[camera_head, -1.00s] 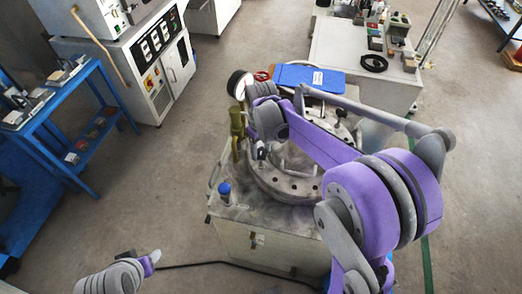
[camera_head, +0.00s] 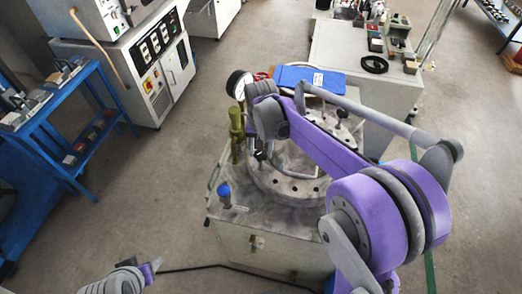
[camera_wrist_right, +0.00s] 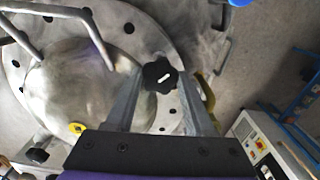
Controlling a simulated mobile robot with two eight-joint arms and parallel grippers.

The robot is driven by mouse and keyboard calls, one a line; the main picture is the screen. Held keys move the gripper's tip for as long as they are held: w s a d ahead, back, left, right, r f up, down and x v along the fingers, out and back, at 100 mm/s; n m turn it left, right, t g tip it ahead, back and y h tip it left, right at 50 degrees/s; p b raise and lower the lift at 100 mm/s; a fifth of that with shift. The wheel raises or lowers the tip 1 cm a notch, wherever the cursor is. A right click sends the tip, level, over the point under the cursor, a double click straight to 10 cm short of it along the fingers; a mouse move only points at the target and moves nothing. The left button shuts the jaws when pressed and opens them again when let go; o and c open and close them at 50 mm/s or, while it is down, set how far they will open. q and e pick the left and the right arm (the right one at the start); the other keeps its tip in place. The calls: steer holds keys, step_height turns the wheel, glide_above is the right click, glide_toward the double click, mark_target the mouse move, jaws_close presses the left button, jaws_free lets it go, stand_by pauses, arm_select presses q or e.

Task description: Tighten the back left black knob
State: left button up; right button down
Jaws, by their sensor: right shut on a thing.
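The round metal tester (camera_head: 285,188) stands on a grey cabinet, with a flange of dark holes. In the right wrist view, a black star-shaped knob (camera_wrist_right: 160,76) sits between the fingertips of my right gripper (camera_wrist_right: 160,84), which is shut on it. In the head view my right gripper (camera_head: 258,150) points down at the tester's back left, and the wrist largely hides the knob. Another black knob (camera_head: 341,114) stands at the back right. My left gripper (camera_head: 151,268) is low at the left, away from the tester; its jaws are unclear.
A gauge (camera_head: 238,84) and an olive-green handle (camera_head: 237,122) stand close left of my right wrist. A blue-capped part (camera_head: 224,189) is at the cabinet's front left. A blue folder (camera_head: 308,77) lies behind the tester. Open floor lies to the left.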

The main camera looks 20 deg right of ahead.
steer(key=shift+m, duration=0.5)
steer(key=shift+c, duration=1.3)
jaws_free()
step_height(320, 180, up, 11)
steer(key=shift+p, duration=0.3)
